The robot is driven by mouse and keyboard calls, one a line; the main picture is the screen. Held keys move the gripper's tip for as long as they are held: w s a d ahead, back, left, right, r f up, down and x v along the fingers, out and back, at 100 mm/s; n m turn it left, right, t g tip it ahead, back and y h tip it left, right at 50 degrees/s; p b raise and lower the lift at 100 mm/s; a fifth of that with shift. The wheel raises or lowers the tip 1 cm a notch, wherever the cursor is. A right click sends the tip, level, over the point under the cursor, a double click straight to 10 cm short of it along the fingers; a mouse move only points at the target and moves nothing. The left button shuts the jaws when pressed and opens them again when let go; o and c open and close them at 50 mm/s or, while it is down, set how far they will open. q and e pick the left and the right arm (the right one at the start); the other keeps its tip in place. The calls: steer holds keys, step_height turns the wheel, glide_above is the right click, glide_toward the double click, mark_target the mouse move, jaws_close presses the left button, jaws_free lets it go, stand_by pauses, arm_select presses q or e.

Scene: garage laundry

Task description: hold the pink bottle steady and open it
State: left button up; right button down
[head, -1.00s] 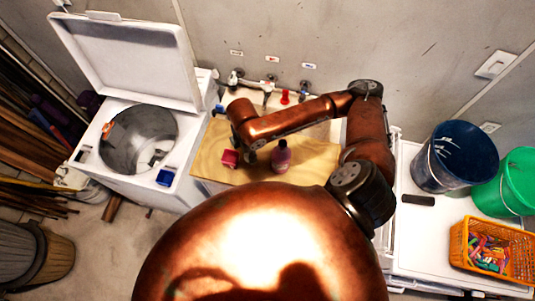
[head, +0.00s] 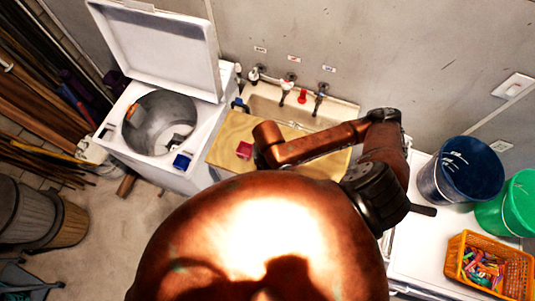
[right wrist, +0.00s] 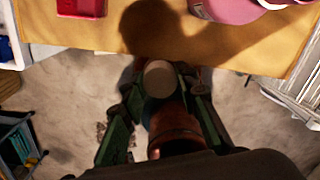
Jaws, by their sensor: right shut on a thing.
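The pink bottle (right wrist: 240,8) shows only in part at the top right edge of the right wrist view, on the wooden board (right wrist: 215,48). In the head view the bottle is hidden behind my arm and body. My right gripper (right wrist: 161,88) has green fingers and is shut on a small pale round thing (right wrist: 160,76), which may be the bottle's cap; I cannot tell for sure. It is apart from the visible pink part, in front of the board's near edge in the picture. My left gripper is not in view.
A red block (head: 244,150) lies on the board at left. Behind are a sink (head: 335,112) and taps (head: 287,84). An open washer (head: 205,130) stands left. Blue (head: 460,170) and green (head: 512,205) buckets and an orange basket (head: 462,250) are at right.

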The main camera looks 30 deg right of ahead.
steer(key=w+d+f+b, duration=0.1)
steer(key=w+f+b, duration=0.1)
steer(key=w, duration=0.1)
steer(key=w+d+f+b, duration=0.1)
steer(key=w+f+b, duration=0.1)
steer(key=w+f, duration=0.1)
steer(key=w+d+f+b, duration=0.1)
steer(key=w+f+b, duration=0.1)
steer(key=w, duration=0.1)
steer(key=shift+w+d+f, duration=0.2)
steer(key=shift+d, duration=0.1)
steer(key=shift+w+d+f, duration=0.2)
steer(key=shift+w+f, duration=0.3)
steer(key=shift+f, duration=0.2)
steer(key=shift+f+p, duration=0.3)
steer(key=shift+f, duration=1.2)
steer(key=shift+f, duration=0.15)
steer(key=c, duration=1.5)
jaws_free()
